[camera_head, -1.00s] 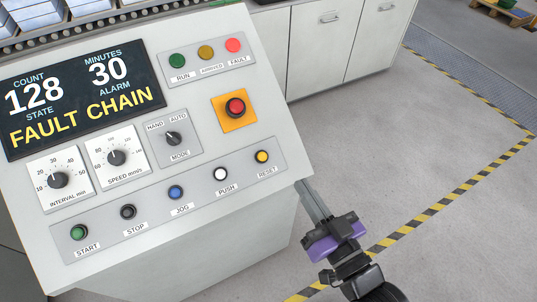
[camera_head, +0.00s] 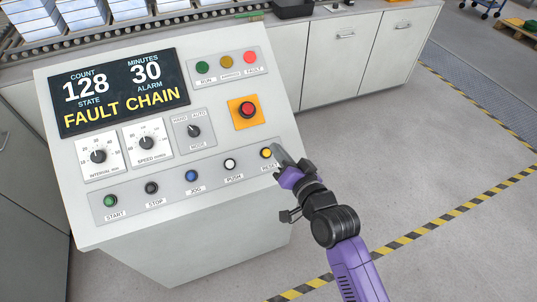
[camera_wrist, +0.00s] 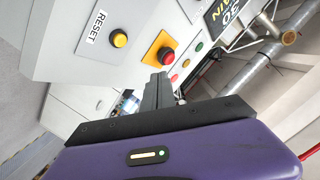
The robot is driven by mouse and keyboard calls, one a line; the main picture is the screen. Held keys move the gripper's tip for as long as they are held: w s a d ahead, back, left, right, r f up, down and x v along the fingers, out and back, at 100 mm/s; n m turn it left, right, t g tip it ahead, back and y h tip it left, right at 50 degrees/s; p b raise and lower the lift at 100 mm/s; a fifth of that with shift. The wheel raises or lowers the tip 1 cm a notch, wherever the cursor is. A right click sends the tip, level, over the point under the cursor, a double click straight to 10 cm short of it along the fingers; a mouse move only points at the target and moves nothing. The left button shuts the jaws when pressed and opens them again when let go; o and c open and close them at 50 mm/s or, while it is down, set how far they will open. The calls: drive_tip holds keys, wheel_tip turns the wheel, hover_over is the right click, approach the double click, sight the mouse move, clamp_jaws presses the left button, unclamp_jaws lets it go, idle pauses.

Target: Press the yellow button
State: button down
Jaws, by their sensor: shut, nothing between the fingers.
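The yellow button (camera_head: 266,153), labelled RESET, is at the right end of the lower button row on the sloped console. It also shows in the wrist view (camera_wrist: 119,39), up and left of my fingertips. My gripper (camera_head: 277,149) is shut and empty, with its tips just right of the yellow button in the head view. The wrist view shows a gap between the shut fingers (camera_wrist: 159,80) and the button. The display reads FAULT CHAIN.
A red emergency button (camera_head: 247,109) on an orange plate sits above the yellow one. White (camera_head: 230,164) and blue (camera_head: 191,176) buttons lie to its left. A yellowish lamp (camera_head: 226,62) is at the top. The floor (camera_head: 400,160) right of the console is clear.

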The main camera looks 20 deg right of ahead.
sight(266, 153)
idle(0.3)
drive_tip(key=w+f+b, duration=0.1)
drive_tip(key=f+b, duration=0.1)
drive_tip(key=w+f+b, duration=0.1)
drive_tip(key=f+b, duration=0.1)
drive_tip(key=w+f+b, duration=0.2)
drive_tip(key=shift+w+f, duration=0.1)
drive_tip(key=shift+w+f+b, duration=0.5)
drive_tip(key=shift+b, duration=0.1)
idle(1.7)
drive_tip(key=shift+w+f+b, duration=0.2)
drive_tip(key=shift+f+b, duration=0.1)
drive_tip(key=shift+f, duration=0.05)
drive_tip(key=shift+w+f+b, duration=0.3)
drive_tip(key=shift+f+b, duration=0.1)
drive_tip(key=shift+b, duration=0.05)
idle(0.8)
drive_tip(key=shift+s+r, duration=0.1)
drive_tip(key=shift+r, duration=0.05)
drive_tip(key=shift+s+r+p, duration=0.45)
drive_tip(key=shift+r+p, duration=0.15)
drive_tip(key=shift+p, duration=0.3)
